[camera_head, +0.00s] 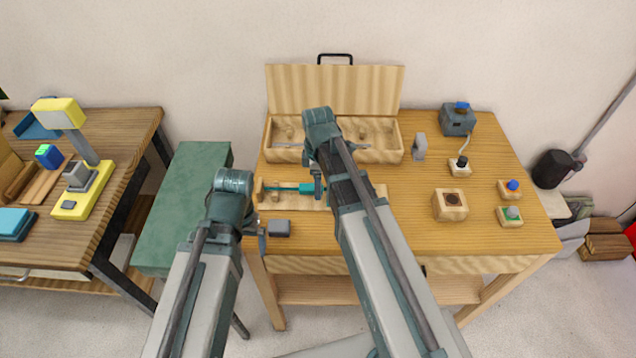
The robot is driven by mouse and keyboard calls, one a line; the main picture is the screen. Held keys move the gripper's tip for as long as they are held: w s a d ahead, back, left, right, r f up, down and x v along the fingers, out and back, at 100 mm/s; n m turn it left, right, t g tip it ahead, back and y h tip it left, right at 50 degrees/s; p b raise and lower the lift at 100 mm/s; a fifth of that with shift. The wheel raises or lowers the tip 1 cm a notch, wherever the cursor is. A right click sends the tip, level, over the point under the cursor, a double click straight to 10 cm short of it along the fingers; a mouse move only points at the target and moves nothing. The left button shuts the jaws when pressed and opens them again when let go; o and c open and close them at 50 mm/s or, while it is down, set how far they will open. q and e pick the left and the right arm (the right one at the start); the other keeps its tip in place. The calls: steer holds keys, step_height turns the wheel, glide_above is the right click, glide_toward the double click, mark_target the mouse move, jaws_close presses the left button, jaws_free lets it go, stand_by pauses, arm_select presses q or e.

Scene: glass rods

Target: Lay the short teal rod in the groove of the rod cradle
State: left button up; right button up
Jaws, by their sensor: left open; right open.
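A thin teal rod (283,188) lies level at a light wooden cradle (262,195) on the left part of the table. A thicker teal piece (305,188) shows at its right end. I cannot tell whether the rod is seated in a groove. My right gripper (318,188) is open, pointing down close beside that right end; its arm hides the middle of the wooden base. My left gripper (262,240) is open and empty at the table's front left edge, just left of a small grey block (280,228).
An open wooden case (376,156) with a raised lid (335,90) stands at the back. A grey piece (419,146), a wooden block with a dark hole (450,204), a grey-blue box (457,120) and button blocks (510,215) stand right.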

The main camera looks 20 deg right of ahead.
step_height(320, 180, up, 14)
steer(key=p, duration=1.3)
steer(key=shift+f, duration=0.2)
steer(key=shift+f, duration=0.1)
step_height(320, 180, down, 13)
steer(key=b, duration=1.3)
